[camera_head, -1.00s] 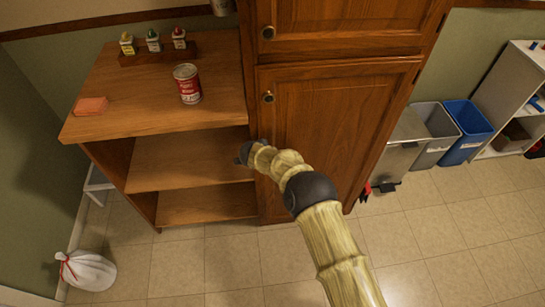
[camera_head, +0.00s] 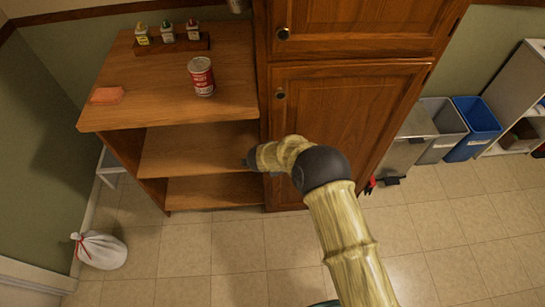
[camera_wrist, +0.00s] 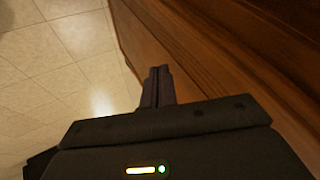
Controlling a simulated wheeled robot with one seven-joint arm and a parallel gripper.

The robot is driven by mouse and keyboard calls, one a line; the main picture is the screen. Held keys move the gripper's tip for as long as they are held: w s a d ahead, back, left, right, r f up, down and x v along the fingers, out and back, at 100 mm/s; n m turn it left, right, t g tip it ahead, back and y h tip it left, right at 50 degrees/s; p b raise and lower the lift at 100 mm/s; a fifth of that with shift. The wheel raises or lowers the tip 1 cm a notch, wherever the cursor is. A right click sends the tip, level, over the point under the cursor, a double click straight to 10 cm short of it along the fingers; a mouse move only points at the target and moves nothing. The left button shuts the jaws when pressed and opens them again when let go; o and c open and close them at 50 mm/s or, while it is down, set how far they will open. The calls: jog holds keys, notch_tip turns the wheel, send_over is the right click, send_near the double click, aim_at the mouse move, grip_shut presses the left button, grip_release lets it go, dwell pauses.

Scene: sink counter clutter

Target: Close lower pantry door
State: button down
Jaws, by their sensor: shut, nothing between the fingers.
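The lower pantry door (camera_head: 345,120) is a brown wooden panel with a round knob (camera_head: 280,94) at its upper left. It looks flush or nearly flush with the cabinet frame; I cannot tell whether a small gap remains. My arm covers its lower left part. My gripper (camera_wrist: 158,87) is shut and empty in the wrist view, its fingers beside a wooden surface (camera_wrist: 215,45). I cannot tell whether they touch it. In the head view my gripper is mostly hidden near the door's lower left edge.
The upper pantry door (camera_head: 350,28) is shut. Bins (camera_head: 473,130) stand right. A white bag (camera_head: 101,251) lies on the floor. The tiled floor in front is clear.

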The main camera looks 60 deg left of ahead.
jog(key=v, duration=0.6)
jog(key=shift+s+a, duration=0.2)
jog(key=shift+s, duration=0.25)
jog(key=shift+w, duration=0.1)
